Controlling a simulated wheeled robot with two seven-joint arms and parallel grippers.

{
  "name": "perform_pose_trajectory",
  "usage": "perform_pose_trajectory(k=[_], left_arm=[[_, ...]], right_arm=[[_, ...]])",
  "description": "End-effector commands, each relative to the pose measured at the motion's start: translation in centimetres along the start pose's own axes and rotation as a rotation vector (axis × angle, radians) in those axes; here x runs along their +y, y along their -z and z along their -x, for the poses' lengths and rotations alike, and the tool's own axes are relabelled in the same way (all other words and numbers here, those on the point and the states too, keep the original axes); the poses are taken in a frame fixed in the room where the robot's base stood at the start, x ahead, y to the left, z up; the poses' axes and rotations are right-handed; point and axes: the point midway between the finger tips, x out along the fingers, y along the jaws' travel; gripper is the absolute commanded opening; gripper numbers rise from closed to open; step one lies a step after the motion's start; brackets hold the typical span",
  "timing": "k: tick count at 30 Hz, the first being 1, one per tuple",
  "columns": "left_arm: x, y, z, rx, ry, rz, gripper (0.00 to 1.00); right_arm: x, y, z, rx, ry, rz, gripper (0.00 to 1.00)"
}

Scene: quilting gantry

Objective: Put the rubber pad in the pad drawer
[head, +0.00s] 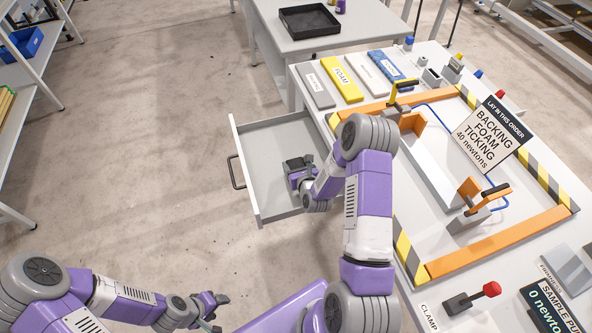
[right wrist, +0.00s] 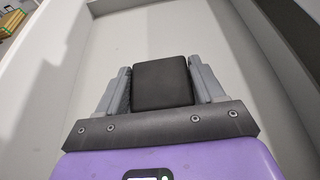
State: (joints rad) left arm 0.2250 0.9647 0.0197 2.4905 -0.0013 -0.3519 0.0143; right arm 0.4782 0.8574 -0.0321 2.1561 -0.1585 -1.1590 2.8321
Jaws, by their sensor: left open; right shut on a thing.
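The rubber pad (right wrist: 162,84) is a dark, block-shaped piece held between the two grey fingers of my right gripper (right wrist: 163,88) in the right wrist view. In the head view, my right gripper (head: 297,165) is over the inside of the pulled-out grey-white drawer (head: 262,155). The drawer's pale floor and walls (right wrist: 50,85) surround the gripper in the right wrist view. I cannot tell whether the pad touches the drawer floor.
The drawer juts left from the workbench (head: 440,60) with its dark handle (head: 235,172) on the outer side. The bench holds labelled strips, an orange clamp frame (head: 490,245) and a sign (head: 489,133). A table with a black tray (head: 309,20) stands behind. Floor on the left is clear.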

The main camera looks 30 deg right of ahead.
Motion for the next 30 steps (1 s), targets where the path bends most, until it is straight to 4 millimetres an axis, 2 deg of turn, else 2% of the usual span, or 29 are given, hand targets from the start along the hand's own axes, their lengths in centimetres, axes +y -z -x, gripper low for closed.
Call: perform_pose_trajectory(k=[3, 5, 17, 18, 21, 23, 30], left_arm=[[-0.2, 0.0, -0.5, 0.0, 0.0, 0.0, 0.57], [-0.2, 0.0, -0.7, 0.0, 0.0, 0.0, 0.57], [-0.4, 0.1, -1.1, 0.0, 0.0, 0.0, 0.57], [-0.4, 0.1, -1.1, 0.0, 0.0, 0.0, 0.57], [-0.4, 0.1, -1.0, 0.0, 0.0, 0.0, 0.57], [-0.4, 0.1, -1.0, 0.0, 0.0, 0.0, 0.57], [-0.4, 0.1, -1.0, 0.0, 0.0, 0.0, 0.57]], right_arm=[[0.1, 1.9, -0.8, 0.002, -0.001, 0.002, 0.3], [0.1, 2.5, -1.0, 0.001, -0.002, 0.001, 0.3], [0.0, 2.9, -1.2, -0.001, 0.0, 0.001, 0.3], [0.0, 3.0, -1.2, 0.001, 0.0, 0.001, 0.69], [0.0, 2.8, -1.2, 0.001, 0.0, 0.001, 0.84], [0.0, 2.8, -1.2, 0.001, 0.0, 0.001, 0.93], [0.0, 2.8, -1.2, 0.0, 0.0, 0.001, 0.93]])
